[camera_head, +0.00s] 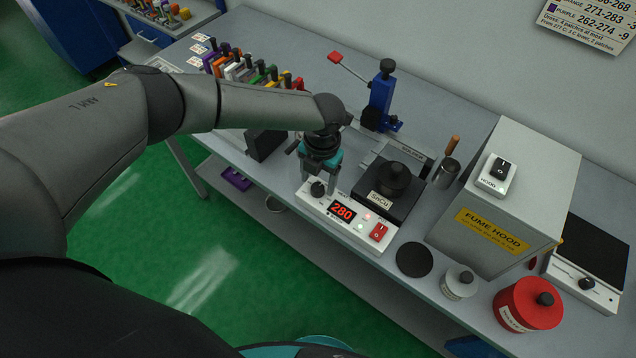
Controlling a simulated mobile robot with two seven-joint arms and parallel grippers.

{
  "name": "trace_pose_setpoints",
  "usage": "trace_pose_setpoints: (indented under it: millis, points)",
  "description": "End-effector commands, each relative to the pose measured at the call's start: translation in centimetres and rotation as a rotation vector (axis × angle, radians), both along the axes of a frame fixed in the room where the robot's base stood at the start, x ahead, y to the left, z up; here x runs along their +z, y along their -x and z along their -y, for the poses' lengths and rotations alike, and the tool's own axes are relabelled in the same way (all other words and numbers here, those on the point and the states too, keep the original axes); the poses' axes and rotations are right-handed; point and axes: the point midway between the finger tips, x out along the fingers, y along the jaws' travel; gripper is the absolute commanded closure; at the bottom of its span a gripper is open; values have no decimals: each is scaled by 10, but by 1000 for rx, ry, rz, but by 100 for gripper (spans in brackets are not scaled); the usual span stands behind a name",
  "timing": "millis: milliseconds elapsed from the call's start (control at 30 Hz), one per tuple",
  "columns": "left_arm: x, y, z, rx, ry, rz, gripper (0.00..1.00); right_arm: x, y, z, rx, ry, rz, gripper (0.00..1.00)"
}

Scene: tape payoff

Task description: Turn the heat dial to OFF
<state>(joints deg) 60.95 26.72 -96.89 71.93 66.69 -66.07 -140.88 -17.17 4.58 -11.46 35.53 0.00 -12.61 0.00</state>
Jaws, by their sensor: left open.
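The heat dial (317,189) is a small black knob at the left end of a white control unit (349,234). The unit's red display (343,211) reads 280. I cannot tell whether the fingers touch the dial. The dial's marks are partly hidden by the gripper. My right gripper does not show.
A black pot labelled SnCu (386,190) stands just behind the unit. The grey fume hood (508,205) rises to the right. A black disc (414,260), a small white-grey tin (459,283) and a red tin (529,304) stand near the front edge. A blue lever tool (381,98) stands behind.

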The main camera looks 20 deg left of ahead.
Motion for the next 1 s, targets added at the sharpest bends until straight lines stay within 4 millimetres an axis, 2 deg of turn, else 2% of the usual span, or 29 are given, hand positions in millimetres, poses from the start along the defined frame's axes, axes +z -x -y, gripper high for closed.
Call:
trace_pose_setpoints:
  millis: [200,533,1000]
  points:
    - [-17,0,-1,1,1,0,29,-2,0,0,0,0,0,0]
    - [-19,0,0,0,1,1,29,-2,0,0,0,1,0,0]
    - [-19,0,-1,1,1,1,82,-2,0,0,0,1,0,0]
